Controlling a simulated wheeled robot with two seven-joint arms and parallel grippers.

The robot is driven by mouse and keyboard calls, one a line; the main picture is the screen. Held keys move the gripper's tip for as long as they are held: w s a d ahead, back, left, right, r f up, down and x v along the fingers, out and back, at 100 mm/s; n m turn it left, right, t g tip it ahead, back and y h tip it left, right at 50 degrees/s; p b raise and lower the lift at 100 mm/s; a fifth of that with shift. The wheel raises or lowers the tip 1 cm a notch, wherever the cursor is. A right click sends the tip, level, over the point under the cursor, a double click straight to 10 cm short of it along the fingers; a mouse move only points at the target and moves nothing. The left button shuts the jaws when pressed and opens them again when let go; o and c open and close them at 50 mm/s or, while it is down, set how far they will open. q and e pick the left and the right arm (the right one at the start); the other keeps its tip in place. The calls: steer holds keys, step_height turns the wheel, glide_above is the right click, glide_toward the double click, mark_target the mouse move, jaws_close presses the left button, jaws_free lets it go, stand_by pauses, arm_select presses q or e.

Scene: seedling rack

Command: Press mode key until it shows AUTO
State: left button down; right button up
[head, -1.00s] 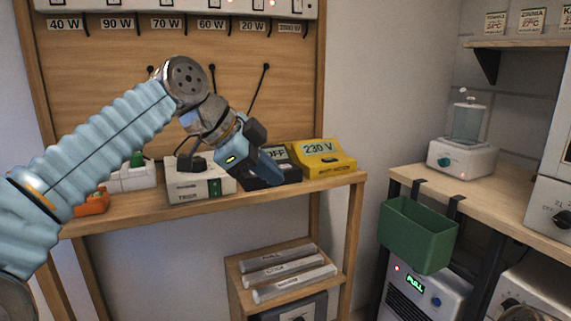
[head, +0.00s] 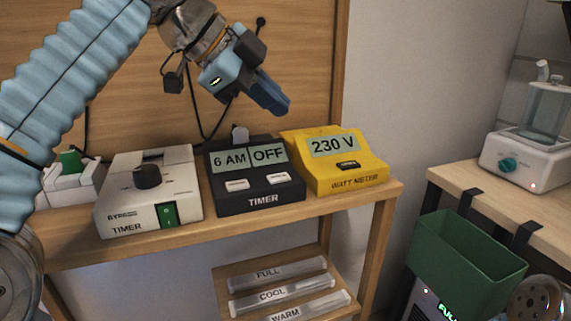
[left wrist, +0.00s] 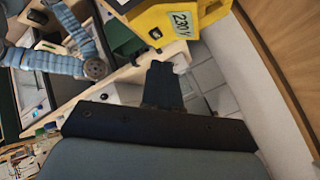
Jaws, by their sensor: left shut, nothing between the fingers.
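The dark timer (head: 247,204) stands on the wooden shelf in the head view. Its left display shows 6 AM and its right display (head: 269,155) shows OFF. Two white keys, a left one (head: 237,184) and a right one (head: 279,177), sit below the displays; their small labels are too small to read. My left gripper (head: 279,104) is shut and empty, above and behind the timer's right side in the picture, apart from it. Its shut fingers (left wrist: 163,85) also show in the left wrist view. My right gripper is not in view.
A yellow watt meter (head: 350,181) reading 230 V stands right of the timer. A white timer (head: 120,220) with a black knob and green switch stands to the left. A green bin (head: 465,262) hangs from the right-hand table. Labelled tubes lie on a lower shelf.

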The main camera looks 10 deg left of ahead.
mark_target(274, 178)
arm_select(q)
steer(key=shift+s, duration=0.1)
steer(key=shift+f, duration=0.1)
step_height(274, 178, down, 4)
steer(key=shift+r, duration=0.15)
step_height(274, 178, down, 4)
steer(key=b, duration=0.3)
steer(key=shift+r, duration=0.1)
steer(key=shift+f+b, duration=0.55)
steer(key=shift+b, duration=0.15)
stand_by(1.3)
steer(key=shift+f+b, duration=0.4)
